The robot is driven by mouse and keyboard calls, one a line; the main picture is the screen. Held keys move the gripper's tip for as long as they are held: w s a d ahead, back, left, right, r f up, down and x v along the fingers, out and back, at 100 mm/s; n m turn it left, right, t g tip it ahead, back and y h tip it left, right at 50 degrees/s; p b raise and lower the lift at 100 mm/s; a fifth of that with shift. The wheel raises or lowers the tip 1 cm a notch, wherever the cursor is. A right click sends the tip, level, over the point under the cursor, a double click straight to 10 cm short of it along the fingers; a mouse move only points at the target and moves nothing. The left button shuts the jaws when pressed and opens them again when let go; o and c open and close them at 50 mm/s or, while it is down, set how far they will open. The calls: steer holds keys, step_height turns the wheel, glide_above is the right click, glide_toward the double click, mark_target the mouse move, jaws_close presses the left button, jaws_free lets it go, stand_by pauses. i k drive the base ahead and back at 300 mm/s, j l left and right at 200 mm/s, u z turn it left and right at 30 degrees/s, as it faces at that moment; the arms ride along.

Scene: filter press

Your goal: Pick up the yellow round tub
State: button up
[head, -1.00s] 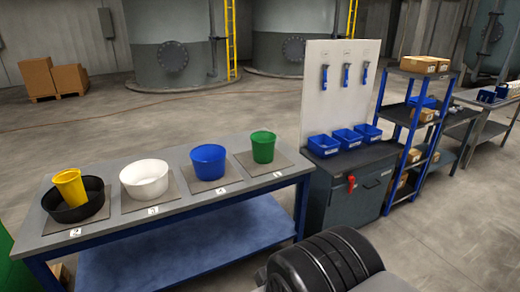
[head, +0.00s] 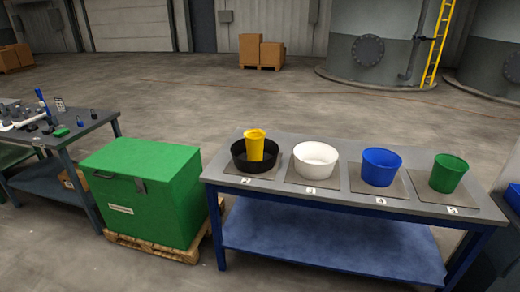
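The yellow round tub (head: 255,144) stands inside a wide black tub (head: 238,163) at the left end of the grey-topped table (head: 330,198). The yellow tub looks upright and rises above the black rim; its lower part is hidden by that rim. My gripper is not in the head view, so its state and place do not show.
On the same table stand a white tub (head: 315,161), a blue tub (head: 380,167) and a green tub (head: 447,174), each on a mat. A green chest (head: 150,195) on a pallet stands left of the table. A cluttered workbench (head: 75,130) is further left. Floor behind is open.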

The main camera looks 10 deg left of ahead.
mark_target(255, 148)
steer(key=i+j, duration=2.3)
steer(key=i, duration=0.2)
